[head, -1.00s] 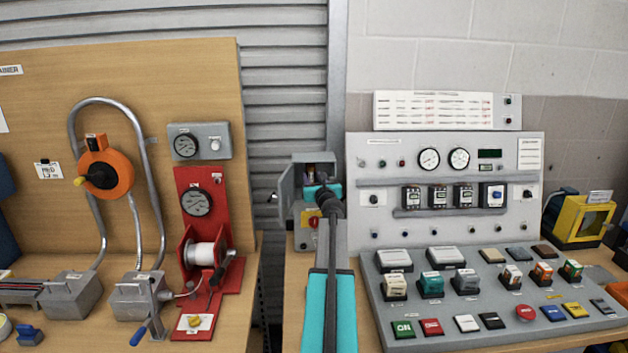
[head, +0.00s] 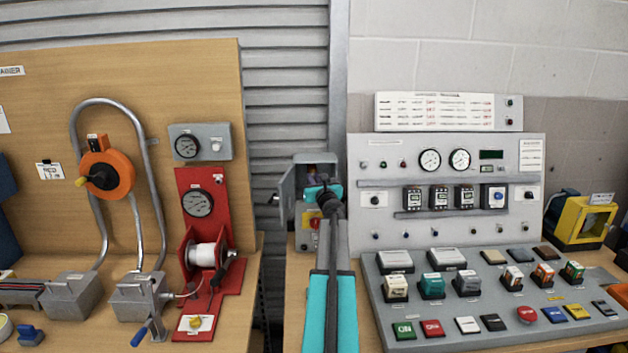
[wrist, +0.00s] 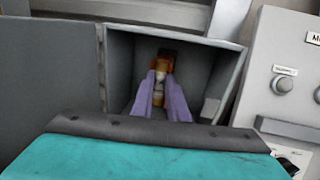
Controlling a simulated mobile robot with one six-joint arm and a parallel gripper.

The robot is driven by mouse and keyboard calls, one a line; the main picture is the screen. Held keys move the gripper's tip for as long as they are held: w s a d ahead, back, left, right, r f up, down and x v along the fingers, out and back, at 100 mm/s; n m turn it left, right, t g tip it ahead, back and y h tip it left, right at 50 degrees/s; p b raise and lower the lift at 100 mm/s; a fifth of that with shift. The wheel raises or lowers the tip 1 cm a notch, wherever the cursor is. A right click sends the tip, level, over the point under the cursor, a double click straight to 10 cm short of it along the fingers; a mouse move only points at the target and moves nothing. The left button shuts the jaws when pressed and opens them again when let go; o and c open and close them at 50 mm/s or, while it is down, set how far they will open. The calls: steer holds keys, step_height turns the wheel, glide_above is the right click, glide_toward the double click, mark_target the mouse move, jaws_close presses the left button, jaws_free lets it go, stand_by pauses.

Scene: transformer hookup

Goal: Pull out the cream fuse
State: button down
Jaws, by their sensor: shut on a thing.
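A small grey box (head: 288,190) with its door swung open to the left stands in the middle of the head view. The wrist view looks into the open box (wrist: 118,62). My gripper (wrist: 160,84) has its two pale purple fingers inside the box, closed on the cream fuse (wrist: 158,98). The fuse stands between the fingers, with an orange-brown part at its far end. I cannot tell whether it is still seated. In the head view my teal wrist hides most of the fuse and the fingers.
The box walls are close around the fingers, with the open door (wrist: 55,75) on the left. A grey control panel (head: 440,150) stands close on the right. A red winch stand (head: 190,180) is farther left. A red button (head: 314,223) sits below the box opening.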

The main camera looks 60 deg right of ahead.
steer(key=shift+w+a+v, duration=0.1)
steer(key=shift+v, duration=0.8)
steer(key=shift+w+a+v, duration=0.1)
steer(key=shift+a+v, duration=0.05)
steer(key=shift+v, duration=0.75)
stand_by(0.7)
steer(key=shift+w+a+v, duration=0.1)
steer(key=shift+a+v, duration=0.05)
steer(key=shift+v, duration=0.6)
steer(key=shift+w+a+v, duration=0.1)
steer(key=shift+w+v, duration=0.05)
steer(key=shift+v, duration=0.65)
steer(key=shift+w+a+v, duration=0.1)
steer(key=shift+a+v, duration=0.05)
steer(key=shift+v, duration=0.6)
